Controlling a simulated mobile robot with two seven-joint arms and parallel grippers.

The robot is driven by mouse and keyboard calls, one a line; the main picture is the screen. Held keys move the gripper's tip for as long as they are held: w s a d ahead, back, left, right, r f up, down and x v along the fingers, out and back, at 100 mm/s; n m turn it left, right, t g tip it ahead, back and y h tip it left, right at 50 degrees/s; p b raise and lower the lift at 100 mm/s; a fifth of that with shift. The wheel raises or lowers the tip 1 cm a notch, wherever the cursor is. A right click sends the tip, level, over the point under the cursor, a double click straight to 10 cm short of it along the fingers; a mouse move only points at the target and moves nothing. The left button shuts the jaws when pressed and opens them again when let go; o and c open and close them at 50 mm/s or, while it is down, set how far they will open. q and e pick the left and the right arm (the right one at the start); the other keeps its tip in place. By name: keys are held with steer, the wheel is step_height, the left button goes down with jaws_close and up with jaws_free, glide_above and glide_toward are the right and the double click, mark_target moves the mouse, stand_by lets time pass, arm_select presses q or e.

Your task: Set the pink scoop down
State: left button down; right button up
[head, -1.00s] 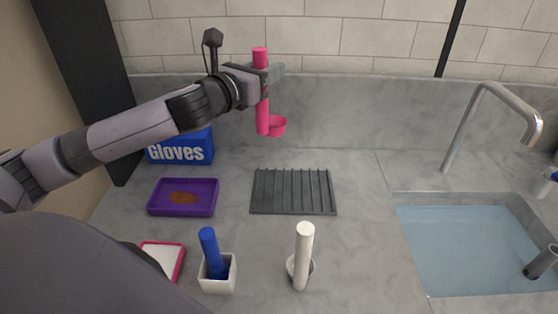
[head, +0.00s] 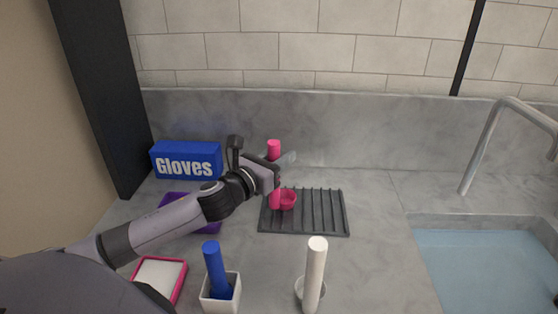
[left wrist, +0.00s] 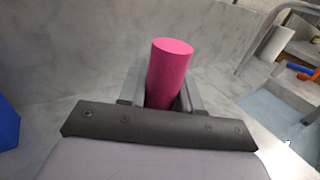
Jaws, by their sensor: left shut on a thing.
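The pink scoop (head: 288,199) is upright, with its handle up and its cup at the bottom, over the left part of the grey ribbed rack (head: 325,210). I cannot tell whether its cup touches the rack. My left gripper (head: 274,172) is shut on the scoop's handle. In the left wrist view the handle's top (left wrist: 170,62) stands up between the two fingers (left wrist: 162,95). The gripper hides the middle of the handle in the head view. My right gripper is not in view.
A blue gloves box (head: 186,160) stands at the back left. A purple tray (head: 172,199) is partly behind my arm. A blue-handled tool in a white cup (head: 220,292), a white scoop (head: 315,270) and a pink-rimmed tray (head: 181,284) stand in front. The sink (head: 470,220) is at the right.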

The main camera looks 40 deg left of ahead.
arm_select(q)
steer(key=shift+f, duration=0.15)
steer(key=c, duration=0.8)
jaws_free()
steer(key=shift+r, duration=0.2)
steer(key=shift+s+f, duration=0.15)
steer(key=shift+s, duration=0.1)
steer(key=shift+s+a+b, duration=0.15)
steer(key=shift+s+b, duration=0.2)
steer(key=shift+s, duration=2.55)
steer(key=shift+s+a+b, duration=0.1)
steer(key=shift+s+b, duration=0.2)
steer(key=shift+s, duration=2.55)
